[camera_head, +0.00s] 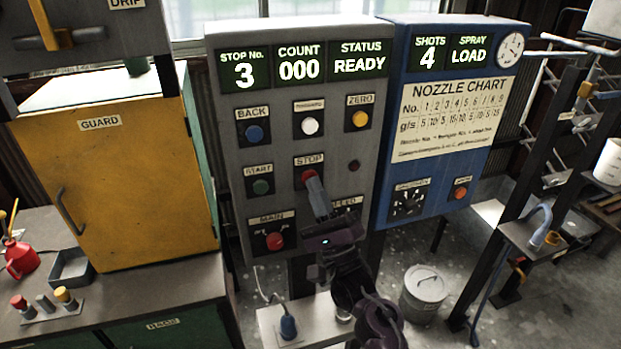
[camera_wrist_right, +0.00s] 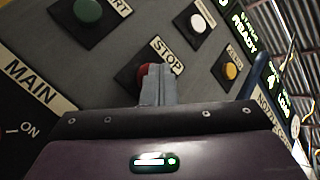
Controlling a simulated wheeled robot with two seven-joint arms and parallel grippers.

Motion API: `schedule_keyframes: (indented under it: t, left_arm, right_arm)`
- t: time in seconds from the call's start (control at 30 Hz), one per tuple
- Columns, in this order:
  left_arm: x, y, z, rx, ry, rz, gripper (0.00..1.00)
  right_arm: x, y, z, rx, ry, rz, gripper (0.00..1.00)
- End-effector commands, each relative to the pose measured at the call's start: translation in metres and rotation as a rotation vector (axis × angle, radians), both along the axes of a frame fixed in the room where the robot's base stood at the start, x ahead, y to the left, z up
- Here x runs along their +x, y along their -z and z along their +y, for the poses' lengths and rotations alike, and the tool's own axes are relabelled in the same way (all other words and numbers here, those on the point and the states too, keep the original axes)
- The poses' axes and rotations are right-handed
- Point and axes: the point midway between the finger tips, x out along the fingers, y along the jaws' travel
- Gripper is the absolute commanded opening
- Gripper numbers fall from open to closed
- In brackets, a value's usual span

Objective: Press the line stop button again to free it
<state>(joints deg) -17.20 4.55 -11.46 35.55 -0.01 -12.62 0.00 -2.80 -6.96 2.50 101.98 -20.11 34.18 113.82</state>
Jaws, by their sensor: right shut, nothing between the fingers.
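The red stop button (camera_head: 307,175) sits under the STOP label in the middle of the grey control panel (camera_head: 232,215). My right gripper (camera_head: 312,180) is shut, and its fingertips are at the lower edge of the button and cover part of it. In the right wrist view the shut fingers (camera_wrist_right: 153,84) stand in front of the red stop button (camera_wrist_right: 142,72), of which a red edge shows at their left. I cannot tell whether the tips touch the button or how far in it sits. My left gripper is not in view.
The green start button (camera_head: 260,187) is left of the stop button, the white button (camera_head: 309,126) above, and the red main knob (camera_head: 274,241) below left. The display (camera_head: 301,70) reads READY. A blue panel (camera_head: 385,160) stands at right, a yellow guard cabinet (camera_head: 130,190) at left.

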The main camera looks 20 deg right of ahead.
Motion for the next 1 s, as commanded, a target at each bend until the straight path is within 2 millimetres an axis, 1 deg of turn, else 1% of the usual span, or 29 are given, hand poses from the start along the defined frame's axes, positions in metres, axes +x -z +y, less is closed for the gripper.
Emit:
schedule_keyframes:
  t: [0.07, 0.37, 0.43, 0.9, 1.0]
  left_arm:
    - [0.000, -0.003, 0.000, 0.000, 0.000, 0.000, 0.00]
    - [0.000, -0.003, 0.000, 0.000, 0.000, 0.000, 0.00]
    - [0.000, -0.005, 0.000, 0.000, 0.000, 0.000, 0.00]
    - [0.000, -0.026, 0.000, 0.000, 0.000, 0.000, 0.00]
    - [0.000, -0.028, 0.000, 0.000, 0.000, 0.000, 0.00]
  right_arm:
    - [-0.003, -0.001, -0.001, 0.000, 0.002, 0.002, 0.00]
    - [-0.005, 0.000, -0.001, 0.000, 0.000, 0.001, 0.00]
    - [-0.008, 0.000, -0.001, 0.000, 0.001, 0.003, 0.00]
    - [-0.054, 0.000, -0.002, 0.000, 0.001, 0.003, 0.00]
    - [-0.061, 0.000, -0.002, 0.000, 0.001, 0.003, 0.00]
